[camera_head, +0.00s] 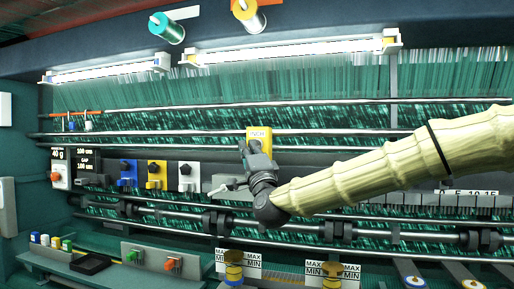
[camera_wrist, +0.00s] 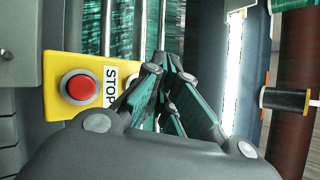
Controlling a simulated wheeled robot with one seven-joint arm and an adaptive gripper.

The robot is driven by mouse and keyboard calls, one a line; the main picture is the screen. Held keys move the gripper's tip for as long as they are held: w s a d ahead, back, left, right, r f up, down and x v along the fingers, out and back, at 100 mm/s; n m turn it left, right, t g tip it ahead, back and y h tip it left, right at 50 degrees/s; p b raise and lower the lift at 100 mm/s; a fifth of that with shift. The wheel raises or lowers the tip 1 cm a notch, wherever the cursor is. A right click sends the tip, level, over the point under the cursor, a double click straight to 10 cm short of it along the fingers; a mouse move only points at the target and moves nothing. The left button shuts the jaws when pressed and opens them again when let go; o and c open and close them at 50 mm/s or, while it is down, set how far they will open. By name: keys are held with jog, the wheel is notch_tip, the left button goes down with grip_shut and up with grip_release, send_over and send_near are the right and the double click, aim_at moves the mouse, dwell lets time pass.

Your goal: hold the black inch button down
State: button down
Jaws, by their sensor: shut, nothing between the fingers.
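The yellow control box (camera_head: 261,133), with an INCH label on its upper part, is behind my gripper in the head view. The wrist view shows the box (camera_wrist: 50,70) turned sideways, with a red round button (camera_wrist: 81,87) beside a STOP label. No black inch button can be made out; my gripper covers part of the box in both views. My gripper (camera_head: 254,147) is shut and empty, its fingertips just below the INCH label in the head view. In the wrist view the closed fingertips (camera_wrist: 168,68) lie beyond the STOP label. Contact cannot be told.
Blue, yellow and white switch blocks (camera_head: 157,175) stand left of my gripper. Long metal bars (camera_head: 170,145) cross the green netting behind. Lit tubes (camera_head: 290,50) and thread spools (camera_head: 167,28) are above. A shelf (camera_head: 60,262) with small bottles is at lower left.

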jog(key=s, duration=0.1)
jog(key=s+a+b, duration=0.1)
jog(key=s, duration=0.1)
jog(key=s+b, duration=0.1)
jog(key=shift+s+a, duration=0.3)
jog(key=shift+s, duration=0.05)
dwell(0.4)
dwell(0.8)
